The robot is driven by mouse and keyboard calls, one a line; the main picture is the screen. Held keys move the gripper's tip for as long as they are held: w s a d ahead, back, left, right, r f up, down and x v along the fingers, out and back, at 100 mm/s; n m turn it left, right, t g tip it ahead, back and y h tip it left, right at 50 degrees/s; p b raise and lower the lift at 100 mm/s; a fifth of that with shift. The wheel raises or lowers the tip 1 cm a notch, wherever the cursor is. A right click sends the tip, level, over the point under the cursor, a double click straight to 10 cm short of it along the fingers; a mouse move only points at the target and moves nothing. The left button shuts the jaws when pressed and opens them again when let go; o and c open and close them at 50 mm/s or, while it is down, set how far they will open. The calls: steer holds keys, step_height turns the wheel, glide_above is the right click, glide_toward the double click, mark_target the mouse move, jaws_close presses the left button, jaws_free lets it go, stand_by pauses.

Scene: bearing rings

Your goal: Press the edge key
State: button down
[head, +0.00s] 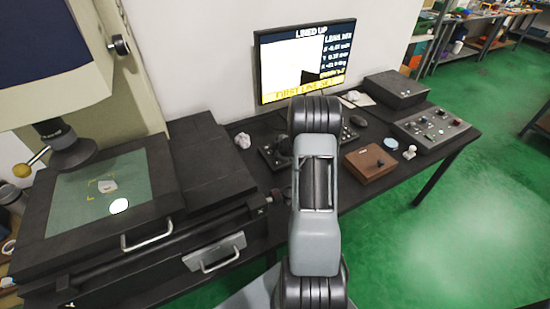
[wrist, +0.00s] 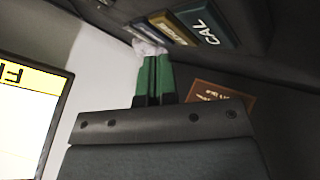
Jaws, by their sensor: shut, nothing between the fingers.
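The black key panel (head: 270,158) lies on the dark bench in front of the monitor, partly hidden by my arm in the head view. In the wrist view a row of keys shows at the top: a green key marked CAL (wrist: 206,24), an ochre key (wrist: 173,28) and a smaller pale one (wrist: 150,34) beyond. I cannot read which is the edge key. My gripper (wrist: 153,80) is shut and empty, its green fingertips pointing towards the far end of that row; whether they touch anything I cannot tell. In the head view my arm hides it.
The monitor (head: 305,60) reads LINED UP above a yellow strip. A stage with a green glass plate (head: 80,205) stands left. White crumpled material (head: 243,140) lies beside the panel.

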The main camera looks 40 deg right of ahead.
steer(key=shift+f, duration=0.1)
stand_by(0.3)
steer(key=shift+f, duration=0.3)
steer(key=shift+f+b, duration=0.35)
stand_by(0.6)
steer(key=shift+r, duration=0.1)
stand_by(0.3)
steer(key=shift+r+p, duration=0.65)
steer(key=shift+p, duration=0.2)
step_height(320, 180, up, 5)
steer(key=p, duration=0.5)
